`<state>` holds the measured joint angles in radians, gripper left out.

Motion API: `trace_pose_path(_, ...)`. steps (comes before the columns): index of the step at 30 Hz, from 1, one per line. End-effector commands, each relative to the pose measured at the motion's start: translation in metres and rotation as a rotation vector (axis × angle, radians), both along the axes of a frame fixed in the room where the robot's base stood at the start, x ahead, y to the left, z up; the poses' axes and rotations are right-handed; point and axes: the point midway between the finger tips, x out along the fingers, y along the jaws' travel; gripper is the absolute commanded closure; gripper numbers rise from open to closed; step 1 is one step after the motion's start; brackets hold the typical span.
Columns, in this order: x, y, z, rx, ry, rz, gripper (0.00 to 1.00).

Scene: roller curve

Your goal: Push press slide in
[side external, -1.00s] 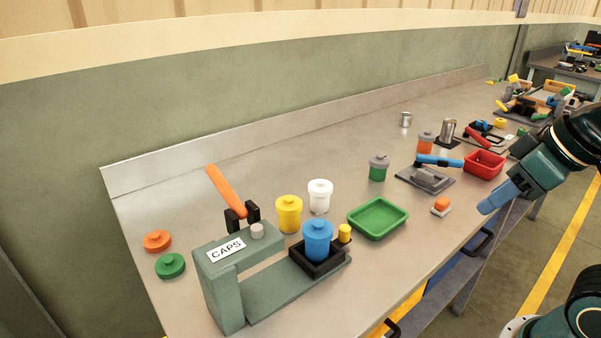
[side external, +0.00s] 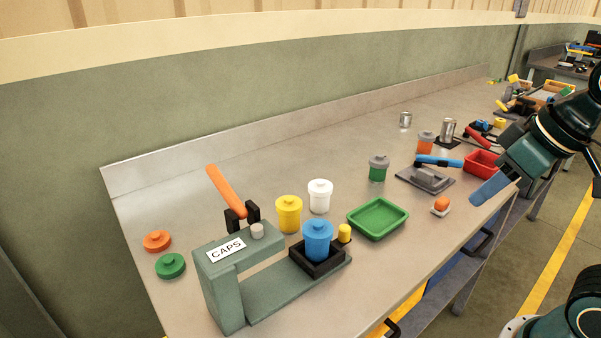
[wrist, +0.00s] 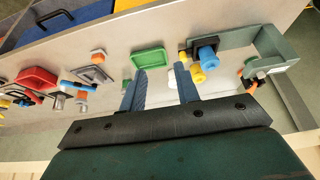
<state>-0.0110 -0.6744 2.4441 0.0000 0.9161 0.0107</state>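The grey-green press (side external: 222,285) labelled CAPS stands at the front left, its orange lever (side external: 226,192) raised. Its black slide (side external: 318,268) sits at the outer right end of the press base, clear of the press head. A blue lidded jar (side external: 317,241) stands upright in the slide, and a yellow knob (side external: 344,233) is at the slide's right side. My gripper (side external: 490,189) is over the right front table edge, far from the slide. In the wrist view my gripper (wrist: 161,78) has its two blue fingers apart, with nothing held. The press (wrist: 268,48) shows there at upper right.
A green tray (side external: 378,219) and an orange button (side external: 441,205) lie between the slide and my gripper. Yellow (side external: 289,214) and white (side external: 320,196) jars stand behind the slide. A blue-handled clamp (side external: 425,178) and red tray (side external: 483,163) are farther right.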

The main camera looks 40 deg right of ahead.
Motion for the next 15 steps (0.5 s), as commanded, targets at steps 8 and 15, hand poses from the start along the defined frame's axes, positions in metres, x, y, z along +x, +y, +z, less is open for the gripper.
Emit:
trace_pose_path(8, 0.043, 0.007, 0.010, 0.008, 0.094, 0.003, 0.68)
trace_pose_path(15, 0.086, 0.016, 0.010, 0.011, 0.178, 0.004, 0.68)
